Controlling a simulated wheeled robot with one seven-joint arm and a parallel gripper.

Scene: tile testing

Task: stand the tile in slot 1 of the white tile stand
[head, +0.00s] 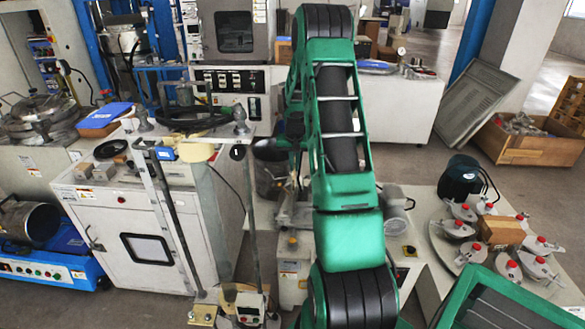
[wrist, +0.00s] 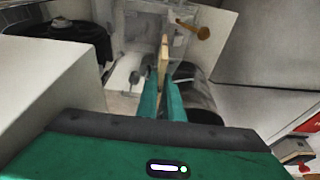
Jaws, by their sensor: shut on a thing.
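In the wrist view, my gripper (wrist: 162,98) has its two green fingers close together, shut on a thin tan tile (wrist: 164,54). The tile shows edge-on, roughly upright in the picture, and sticks out beyond the fingertips. Nothing else is seen touching it. In the head view my green and black arm covers the middle, and the gripper and tile cannot be made out there. I cannot pick out the white tile stand or its slot 1 with certainty in either view.
In the wrist view a large white block (wrist: 55,80) stands close on the left. In the head view a white cabinet (head: 130,225) stands left of my arm. Red-knobbed round pieces (head: 510,270) lie on a table at right. A wooden crate (head: 530,145) is on the floor behind.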

